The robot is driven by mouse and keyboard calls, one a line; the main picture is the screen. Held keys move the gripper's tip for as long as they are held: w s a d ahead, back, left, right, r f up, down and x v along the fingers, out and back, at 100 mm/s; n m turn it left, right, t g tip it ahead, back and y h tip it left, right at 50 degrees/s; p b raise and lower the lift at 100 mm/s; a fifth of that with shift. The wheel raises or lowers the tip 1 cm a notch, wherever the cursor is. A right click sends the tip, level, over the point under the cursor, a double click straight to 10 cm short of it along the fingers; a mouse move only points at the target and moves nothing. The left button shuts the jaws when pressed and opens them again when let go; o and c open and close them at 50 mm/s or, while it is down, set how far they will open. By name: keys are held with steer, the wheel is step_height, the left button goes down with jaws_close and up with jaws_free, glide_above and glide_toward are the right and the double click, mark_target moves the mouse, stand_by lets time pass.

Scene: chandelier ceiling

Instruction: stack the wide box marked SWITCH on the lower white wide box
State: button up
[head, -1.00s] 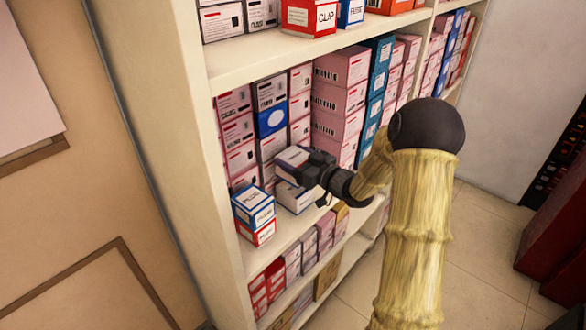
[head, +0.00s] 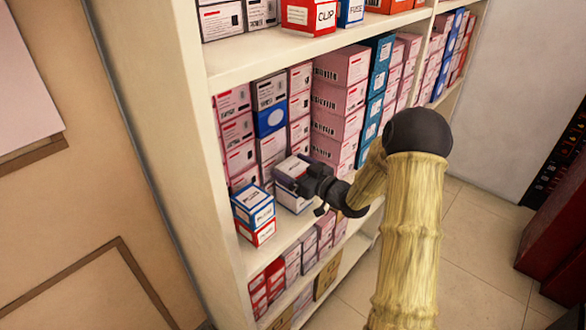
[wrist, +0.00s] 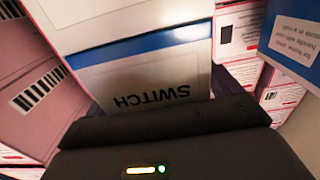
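The wide box marked SWITCH (head: 291,168) is white, with its printed label upside down in the wrist view (wrist: 160,90). My gripper (head: 302,177) is shut on it, with dark fingers at both sides of the box. The lower white wide box (head: 292,200) stands on the shelf directly under the held box. The two look nearly flush in the head view, but I cannot tell if they touch. My gripper hides part of both boxes.
A white and blue box (head: 253,205) on a red-edged one stands at the front left. Stacks of pink boxes (head: 340,95) and a blue box (head: 271,119) stand behind. The upper shelf board (head: 310,45) is overhead. The open floor is to the right.

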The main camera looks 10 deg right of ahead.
steer(key=shift+r, duration=0.15)
steer(key=v, duration=1.2)
stand_by(0.3)
steer(key=s+a+f+m+g+h, duration=0.1)
steer(key=s+a+m+g+h, duration=0.1)
steer(key=s, duration=0.4)
steer(key=s+a+f+m+g+h, duration=0.1)
steer(key=s+a+m+g+h, duration=0.1)
steer(key=s+g+h, duration=0.3)
steer(key=s+a+f+m+g+h, duration=0.1)
steer(key=s+a+m+g+h, duration=0.2)
steer(key=s, duration=0.6)
steer(key=shift+g+h, duration=0.3)
steer(key=shift+g, duration=0.7)
